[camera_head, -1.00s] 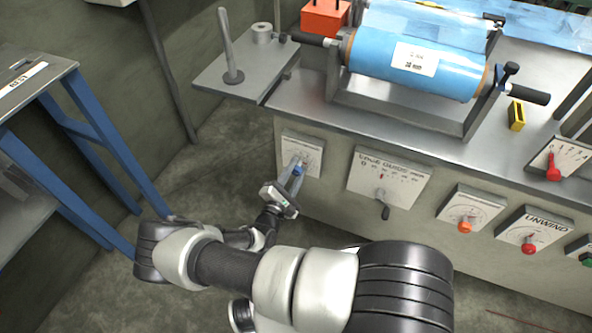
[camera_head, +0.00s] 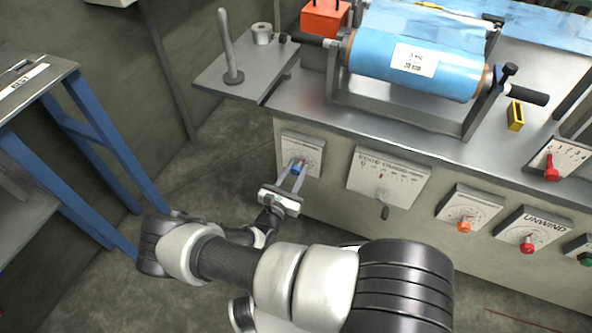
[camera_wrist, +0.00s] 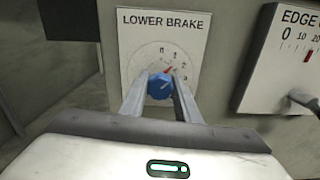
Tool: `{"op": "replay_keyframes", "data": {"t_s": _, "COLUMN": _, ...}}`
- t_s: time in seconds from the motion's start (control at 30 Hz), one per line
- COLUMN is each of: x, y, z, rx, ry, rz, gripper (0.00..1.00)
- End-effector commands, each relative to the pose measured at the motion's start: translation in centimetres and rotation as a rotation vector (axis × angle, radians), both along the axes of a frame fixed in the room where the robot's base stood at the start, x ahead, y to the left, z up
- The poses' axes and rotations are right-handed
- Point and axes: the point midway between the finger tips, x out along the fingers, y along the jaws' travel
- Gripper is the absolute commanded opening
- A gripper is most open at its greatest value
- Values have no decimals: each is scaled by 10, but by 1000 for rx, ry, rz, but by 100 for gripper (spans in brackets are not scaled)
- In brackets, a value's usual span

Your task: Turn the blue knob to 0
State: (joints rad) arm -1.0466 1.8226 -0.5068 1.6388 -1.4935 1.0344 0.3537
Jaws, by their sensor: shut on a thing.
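The blue knob (camera_wrist: 160,86) sits on a white dial plate marked LOWER BRAKE (camera_wrist: 163,22) in the wrist view. A red pointer mark beside the knob points up and to the right, toward the small numbers around 1 and 2; the exact reading is hard to tell. My gripper (camera_wrist: 160,98) has one finger on each side of the knob and is shut on it. In the head view the knob (camera_head: 296,168) shows between the fingers of my gripper (camera_head: 298,172) on the front panel of the machine. The fingertips partly hide the dial's lower part.
Right of the dial is the edge guide panel (camera_head: 408,180) with a dark lever. Further right are an orange knob (camera_head: 464,226) and a red UNWIND knob (camera_head: 527,246). A blue film roll (camera_head: 420,75) lies above. A blue-legged table (camera_head: 110,155) stands left.

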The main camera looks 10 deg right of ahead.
Motion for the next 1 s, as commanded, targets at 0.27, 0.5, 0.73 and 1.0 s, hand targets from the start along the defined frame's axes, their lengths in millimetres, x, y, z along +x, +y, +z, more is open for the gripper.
{"op": "replay_keyframes", "data": {"t_s": 0.27, "x": 0, "y": 0, "z": -1, "rx": -212, "ry": 154, "rz": 0, "gripper": 7}}
{"op": "replay_keyframes", "data": {"t_s": 0.5, "x": 0, "y": 0, "z": 0, "rx": -384, "ry": 279, "rz": 0, "gripper": 7}}
{"op": "replay_keyframes", "data": {"t_s": 0.73, "x": 0, "y": 0, "z": 0, "rx": -512, "ry": 372, "rz": 0, "gripper": 7}}
{"op": "replay_keyframes", "data": {"t_s": 1.0, "x": 0, "y": 0, "z": 0, "rx": -597, "ry": 434, "rz": 0, "gripper": 7}}
